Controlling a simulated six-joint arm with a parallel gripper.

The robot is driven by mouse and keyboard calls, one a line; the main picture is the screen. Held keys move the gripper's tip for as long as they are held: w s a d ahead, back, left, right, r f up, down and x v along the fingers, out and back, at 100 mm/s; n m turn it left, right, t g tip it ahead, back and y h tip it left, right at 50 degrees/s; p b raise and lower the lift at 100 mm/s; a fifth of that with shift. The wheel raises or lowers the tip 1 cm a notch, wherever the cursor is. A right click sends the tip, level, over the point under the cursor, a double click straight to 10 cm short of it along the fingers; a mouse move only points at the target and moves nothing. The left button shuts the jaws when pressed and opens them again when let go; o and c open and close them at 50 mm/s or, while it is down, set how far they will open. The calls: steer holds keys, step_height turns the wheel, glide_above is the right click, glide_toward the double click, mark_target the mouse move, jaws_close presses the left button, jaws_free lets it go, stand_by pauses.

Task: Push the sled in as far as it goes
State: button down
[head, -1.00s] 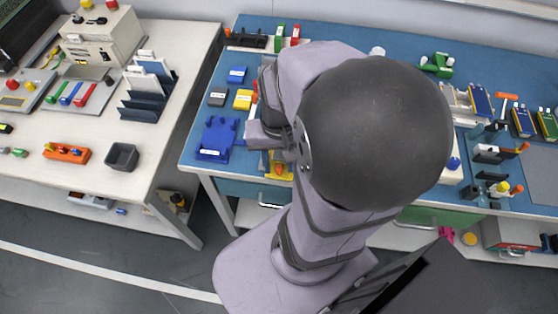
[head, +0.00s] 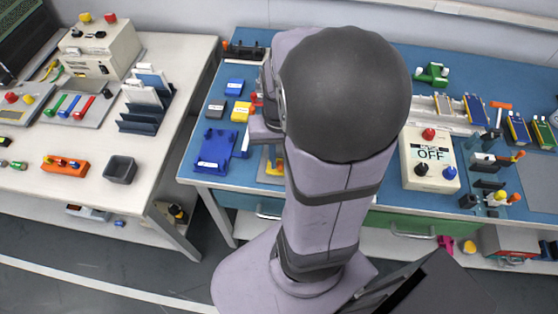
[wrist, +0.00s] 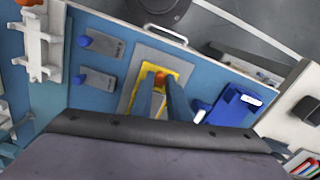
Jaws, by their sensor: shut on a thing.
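A yellow piece with an orange knob (wrist: 160,78), which I take for the sled, sits on a grey plate (wrist: 139,86) near the bench's front edge in the wrist view. My gripper (wrist: 160,100) reaches down over it, its two grey fingers close together around the part below the knob. The fingers and the wrist housing hide much of the sled, so how deep it sits cannot be told. In the head view, a bit of yellow (head: 279,168) and the grey plate (head: 265,166) show beside my arm, which hides the rest.
A blue holder (wrist: 236,103) stands to the right of the plate in the wrist view. Two grey blocks with blue knobs (wrist: 103,44) lie to its left. In the head view, a cream box reading OFF (head: 430,158) stands right of my arm. A gap separates the two tables.

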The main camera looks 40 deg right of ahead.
steer(key=shift+w, duration=0.1)
steer(key=c, duration=1.7)
jaws_free()
steer(key=shift+r, duration=3.7)
